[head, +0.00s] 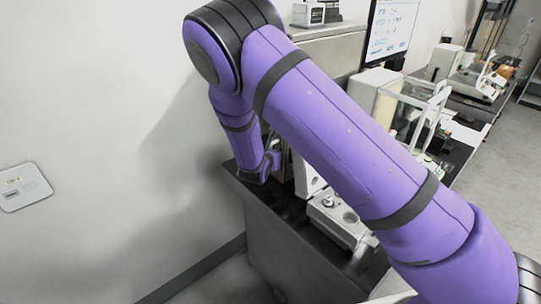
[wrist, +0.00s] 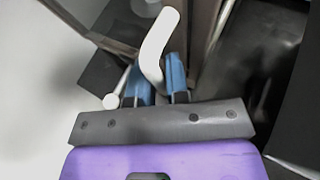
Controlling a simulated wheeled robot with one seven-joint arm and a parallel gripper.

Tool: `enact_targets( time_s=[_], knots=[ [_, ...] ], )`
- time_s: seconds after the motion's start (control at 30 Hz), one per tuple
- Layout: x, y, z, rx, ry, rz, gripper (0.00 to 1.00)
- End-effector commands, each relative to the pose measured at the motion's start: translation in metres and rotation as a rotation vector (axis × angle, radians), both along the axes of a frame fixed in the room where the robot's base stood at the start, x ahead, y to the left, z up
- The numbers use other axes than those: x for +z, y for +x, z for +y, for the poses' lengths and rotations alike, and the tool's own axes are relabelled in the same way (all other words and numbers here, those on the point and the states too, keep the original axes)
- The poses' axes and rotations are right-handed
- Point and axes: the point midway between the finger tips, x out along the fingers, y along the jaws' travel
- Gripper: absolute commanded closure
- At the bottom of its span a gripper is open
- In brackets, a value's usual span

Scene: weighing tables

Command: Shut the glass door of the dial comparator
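My gripper (wrist: 158,80) has two blue fingers close together, seen in the wrist view. A white bent handle (wrist: 158,45) rises from between them and fills the narrow gap, so the gripper looks shut on it. A brown-grey frame edge with a glassy pane (wrist: 108,22) lies just beyond the fingers. In the head view my gripper (head: 274,158) is small and low beside the wall, at the left end of the counter. The pale upright and base of an instrument (head: 338,217), likely the dial comparator, stand right of it. My arm hides much of this instrument, and its door is unclear.
A dark-topped counter (head: 262,197) runs along the wall close to my gripper. A balance with a clear case (head: 408,112) stands behind my arm, and a screen (head: 392,30) is further back. Open floor (head: 508,140) lies at the right.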

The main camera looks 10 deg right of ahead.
Motion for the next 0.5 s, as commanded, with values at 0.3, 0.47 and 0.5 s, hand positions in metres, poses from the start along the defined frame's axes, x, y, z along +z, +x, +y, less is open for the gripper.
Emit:
enact_targets(
  time_s=[0.3, 0.47, 0.5],
  knots=[
    [0.013, -0.021, 0.008, -0.007, -0.002, -0.005, 0.79],
    [0.024, -0.048, 0.023, -0.003, -0.002, -0.002, 0.79],
    [0.026, -0.054, 0.027, -0.002, -0.001, -0.002, 0.79]
  ],
)
